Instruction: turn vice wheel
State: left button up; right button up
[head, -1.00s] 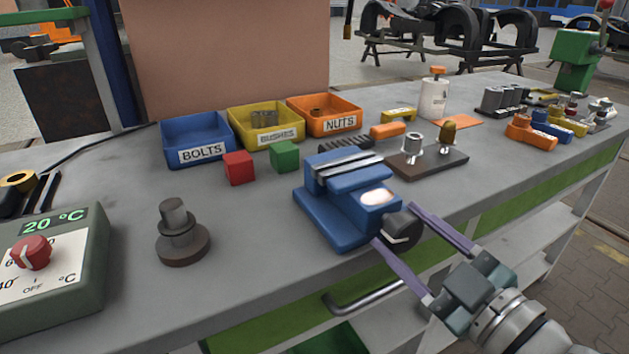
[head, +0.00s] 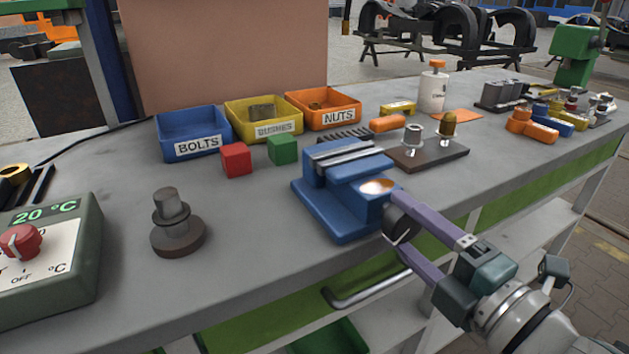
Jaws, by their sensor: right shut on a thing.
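The blue vice (head: 340,205) stands at the front edge of the grey workbench, with its jaws at the top. Its dark round wheel (head: 399,219) with a white mark is on the front right side. My right gripper (head: 396,222) reaches in from the lower right. Its two purple fingers are shut on the wheel, one above and one below, and hide part of it. My left gripper is not in view.
Blue, yellow and orange bins (head: 262,119) stand at the back, with a red cube (head: 236,160) and a green cube (head: 283,150) before them. A stepped metal part (head: 175,225) stands left of the vice. A drawer handle (head: 368,290) is below the bench edge.

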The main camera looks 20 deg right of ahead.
jog(key=n+b, duration=0.2)
jog(key=n, duration=0.3)
jog(key=shift+f, duration=0.2)
jog(key=n+b, duration=0.2)
jog(key=n, duration=0.3)
jog(key=shift+d+f, duration=0.1)
jog(key=n+b, duration=0.3)
jog(key=n, duration=0.2)
jog(key=n+b, duration=0.2)
jog(key=n, duration=0.2)
jog(key=shift+d, duration=0.15)
jog(key=shift+n, duration=0.4)
jog(key=o, duration=1.4)
